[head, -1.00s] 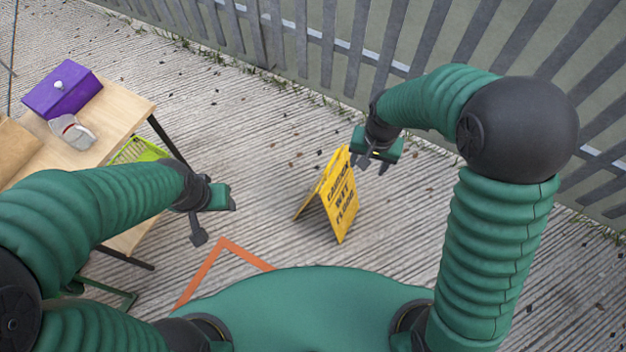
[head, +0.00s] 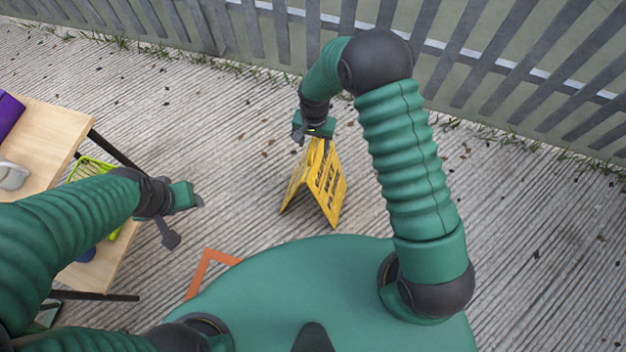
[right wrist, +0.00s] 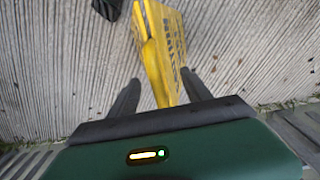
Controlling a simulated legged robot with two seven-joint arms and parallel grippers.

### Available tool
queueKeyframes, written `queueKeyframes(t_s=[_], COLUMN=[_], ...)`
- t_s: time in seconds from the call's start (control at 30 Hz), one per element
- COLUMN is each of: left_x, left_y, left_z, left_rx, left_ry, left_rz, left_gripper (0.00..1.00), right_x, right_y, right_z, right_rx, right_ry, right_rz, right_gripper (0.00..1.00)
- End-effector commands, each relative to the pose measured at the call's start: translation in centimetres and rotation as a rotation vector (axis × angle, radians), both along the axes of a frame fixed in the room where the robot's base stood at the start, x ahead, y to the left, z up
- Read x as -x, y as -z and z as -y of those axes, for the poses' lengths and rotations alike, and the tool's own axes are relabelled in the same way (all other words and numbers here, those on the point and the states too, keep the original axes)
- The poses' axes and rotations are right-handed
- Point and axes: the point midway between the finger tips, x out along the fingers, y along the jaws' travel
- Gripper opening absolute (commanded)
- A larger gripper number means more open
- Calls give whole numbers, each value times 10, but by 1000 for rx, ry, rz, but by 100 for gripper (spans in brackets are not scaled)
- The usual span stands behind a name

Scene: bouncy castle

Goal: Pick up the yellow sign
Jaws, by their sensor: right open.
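The yellow sign (head: 322,182), an A-shaped folding floor sign with dark lettering, stands upright on the ground in the middle of the head view. My right gripper (head: 308,143) is at the top edge of the sign and hides part of it. In the right wrist view the sign (right wrist: 166,50) runs between the two dark fingers of my right gripper (right wrist: 160,88), which are open with a gap on each side. My left gripper (head: 188,219) is to the left of the sign, away from it, with its fingers apart and nothing between them.
A wooden table (head: 50,130) stands at the left, with a purple box (head: 8,112) and a pale object (head: 12,175) on it. A green basket (head: 92,168) is beside it. An orange frame (head: 208,262) lies on the ground. A grey slatted fence (head: 480,60) runs behind.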

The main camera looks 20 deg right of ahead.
Motion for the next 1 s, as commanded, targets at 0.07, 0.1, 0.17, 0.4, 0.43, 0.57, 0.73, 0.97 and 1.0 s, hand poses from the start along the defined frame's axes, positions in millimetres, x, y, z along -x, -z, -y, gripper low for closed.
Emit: queueKeyframes(t_s=[0.07,0.1,0.17,0.4,0.43,0.57,0.73,0.97,1.0], left_x=[0,0,0,0,0,0,0,0,0], left_y=[9,13,20,22,21,21,21,21,21], left_z=[0,0,0,0,0,0,0,0,0], left_rx=[0,0,0,0,0,0,0,0,0], left_ry=[0,0,0,1,0,0,0,0,0], left_rz=[0,0,0,0,0,0,0,0,0], left_gripper=[51,51,51,51,51,51,51,51,51], right_x=[0,1,0,-1,-1,-1,-1,-1,-1], right_y=[15,23,36,48,48,48,48,48,48], right_z=[0,-1,-2,-2,-2,-2,-2,-2,-2], right_rx=[-1,-1,-1,-1,-1,0,0,-1,-1], right_ry=[1,1,1,0,0,1,1,1,1], right_rz=[-3,-4,-4,-1,-1,-1,-1,-1,-1], right_gripper=[57,57,57,57,57,47,24,0,0])
